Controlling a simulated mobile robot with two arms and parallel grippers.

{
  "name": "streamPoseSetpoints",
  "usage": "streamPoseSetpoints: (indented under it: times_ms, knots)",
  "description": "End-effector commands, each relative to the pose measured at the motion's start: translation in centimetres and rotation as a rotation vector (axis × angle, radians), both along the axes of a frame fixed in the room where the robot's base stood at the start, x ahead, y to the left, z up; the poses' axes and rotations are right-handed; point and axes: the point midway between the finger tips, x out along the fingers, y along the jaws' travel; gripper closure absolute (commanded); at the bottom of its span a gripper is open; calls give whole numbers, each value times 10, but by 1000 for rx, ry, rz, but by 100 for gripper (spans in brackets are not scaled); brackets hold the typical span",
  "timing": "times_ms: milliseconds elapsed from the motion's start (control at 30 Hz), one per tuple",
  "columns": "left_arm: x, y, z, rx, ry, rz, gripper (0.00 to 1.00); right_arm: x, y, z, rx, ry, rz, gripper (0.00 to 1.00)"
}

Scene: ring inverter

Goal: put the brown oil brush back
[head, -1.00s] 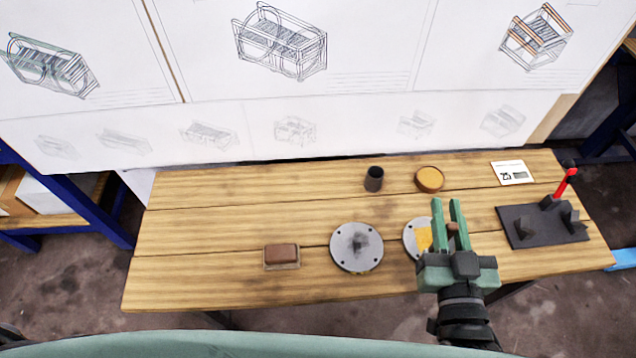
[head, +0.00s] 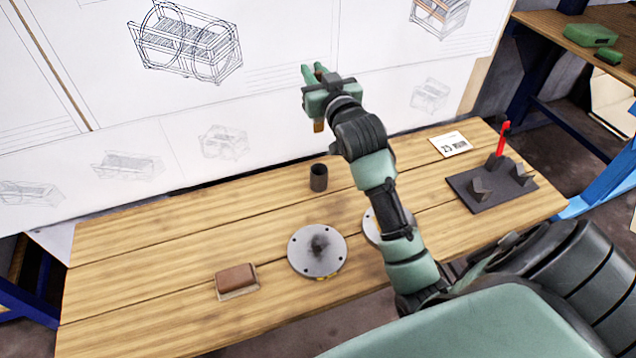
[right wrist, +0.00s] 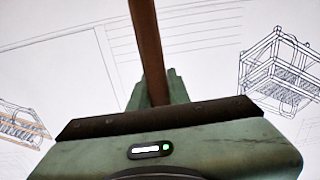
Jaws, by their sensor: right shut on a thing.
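The brown oil brush shows in the right wrist view as a brown stick (right wrist: 147,45) between my fingers. In the head view a brownish end (head: 319,126) shows just below my right gripper (head: 314,72), and a brown tip shows between its fingers. My right gripper is shut on the brush and holds it raised, in front of the drawing board in the picture. A dark cup (head: 318,177) stands upright on the wooden table (head: 150,240), below the gripper in the picture. My left gripper is not in view.
A grey disc (head: 317,251) with a dark smudge and a brown block (head: 236,279) are on the table. Another disc (head: 371,226) is partly hidden by my right arm. A black fixture (head: 490,186) with a red part and a white card (head: 451,144) are at the right.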

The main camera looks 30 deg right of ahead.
Motion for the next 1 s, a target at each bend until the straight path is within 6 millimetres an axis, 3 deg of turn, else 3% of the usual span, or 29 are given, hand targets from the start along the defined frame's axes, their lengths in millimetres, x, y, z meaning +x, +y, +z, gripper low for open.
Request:
streamPoseSetpoints:
  times_ms: [167,500,1000]
  knots:
    - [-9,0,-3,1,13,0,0,1,-2,-33,4,8,-4,100]
    - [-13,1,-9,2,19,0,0,1,-2,-123,2,6,-4,100]
    - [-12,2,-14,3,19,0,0,1,-2,-188,1,2,-3,100]
